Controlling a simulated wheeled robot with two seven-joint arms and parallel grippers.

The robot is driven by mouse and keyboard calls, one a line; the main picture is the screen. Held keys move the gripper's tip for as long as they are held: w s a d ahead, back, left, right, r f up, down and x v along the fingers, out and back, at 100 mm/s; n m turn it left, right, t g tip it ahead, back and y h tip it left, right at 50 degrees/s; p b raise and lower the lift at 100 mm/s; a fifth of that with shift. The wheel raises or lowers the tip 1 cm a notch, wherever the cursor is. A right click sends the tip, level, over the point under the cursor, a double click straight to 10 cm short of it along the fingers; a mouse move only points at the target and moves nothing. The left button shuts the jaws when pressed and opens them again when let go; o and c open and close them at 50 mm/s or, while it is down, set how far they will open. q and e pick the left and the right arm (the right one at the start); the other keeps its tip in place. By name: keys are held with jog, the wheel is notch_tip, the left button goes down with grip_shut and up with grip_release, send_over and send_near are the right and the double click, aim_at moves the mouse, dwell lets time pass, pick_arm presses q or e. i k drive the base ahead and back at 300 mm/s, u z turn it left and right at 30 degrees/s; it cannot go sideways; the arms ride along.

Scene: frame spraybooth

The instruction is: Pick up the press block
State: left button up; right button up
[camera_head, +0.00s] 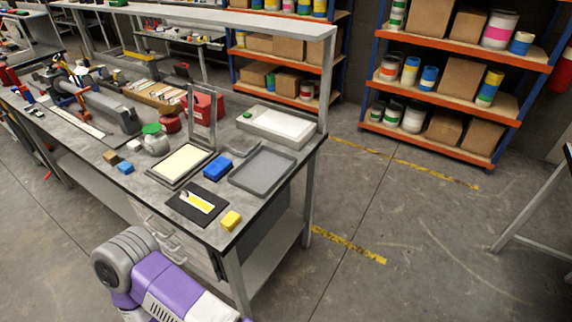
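Several small blocks lie on the grey workbench (258,204), and I cannot tell for sure which one is the press block. A larger blue block (217,168) lies between a framed cream panel (181,162) and a grey tray (262,171). A yellow block (231,220) sits near the bench's front right corner, beside a black mat (180,206) bearing a yellow and white piece (198,202). A small blue block (125,167) and a brown block (111,157) lie at the left. Neither gripper is in view; only a purple and white link of my arm shows at the bottom.
An upright metal frame (202,118) stands behind the cream panel. A green-lidded jar (156,143), red containers (207,106) and a white shallow box (274,127) are on the bench. A shelf (215,21) overhangs its back.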

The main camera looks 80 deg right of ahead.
aim_at(217, 169)
jog(key=z, duration=1.55)
jog(key=i, duration=0.1)
